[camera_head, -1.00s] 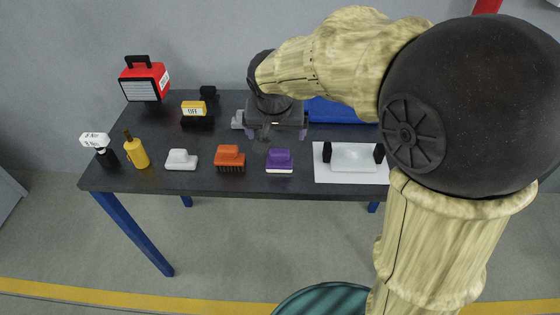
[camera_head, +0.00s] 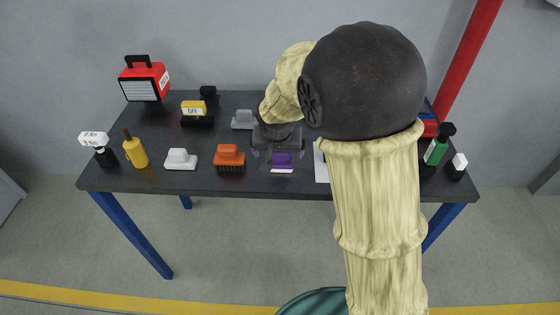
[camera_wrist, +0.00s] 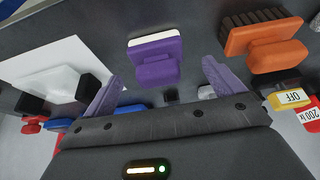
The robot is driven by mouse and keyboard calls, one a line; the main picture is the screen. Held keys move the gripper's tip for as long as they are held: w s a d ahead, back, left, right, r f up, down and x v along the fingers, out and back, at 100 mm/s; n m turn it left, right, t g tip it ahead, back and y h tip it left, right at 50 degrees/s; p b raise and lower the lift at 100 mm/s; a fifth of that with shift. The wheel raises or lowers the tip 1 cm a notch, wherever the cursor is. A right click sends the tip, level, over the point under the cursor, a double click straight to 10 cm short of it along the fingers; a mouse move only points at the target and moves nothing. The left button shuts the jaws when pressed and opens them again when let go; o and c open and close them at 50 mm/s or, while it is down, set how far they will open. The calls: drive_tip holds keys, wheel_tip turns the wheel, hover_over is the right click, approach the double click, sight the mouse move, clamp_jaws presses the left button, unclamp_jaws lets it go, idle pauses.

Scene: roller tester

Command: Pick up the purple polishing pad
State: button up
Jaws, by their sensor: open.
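The purple polishing pad (camera_head: 281,160) lies near the front edge of the table, just right of the orange brush (camera_head: 229,158). It has a purple handle block and a white underside layer. In the wrist view the pad (camera_wrist: 155,57) sits ahead of my gripper, between the lines of its two fingers but apart from them. My gripper (camera_wrist: 158,85) is open and empty, its purple-grey fingers spread wide. In the head view my gripper (camera_head: 277,157) is over the pad and partly covers it.
A grey block (camera_head: 243,120) stands behind the orange brush, and a white one (camera_head: 180,160) stands to its left. A white sheet with a clear block (camera_wrist: 50,82) lies beside the pad. Green (camera_head: 437,148) and yellow (camera_head: 135,150) bottles stand near the table ends.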

sight(279, 156)
drive_tip(key=shift+x, duration=2.6)
drive_tip(key=shift+w+d, duration=0.1)
drive_tip(key=shift+w, duration=0.05)
drive_tip(key=shift+r, duration=0.1)
drive_tip(key=c, duration=1.1)
wheel_tip(279, 156, up, 10)
drive_tip(key=shift+p, duration=0.5)
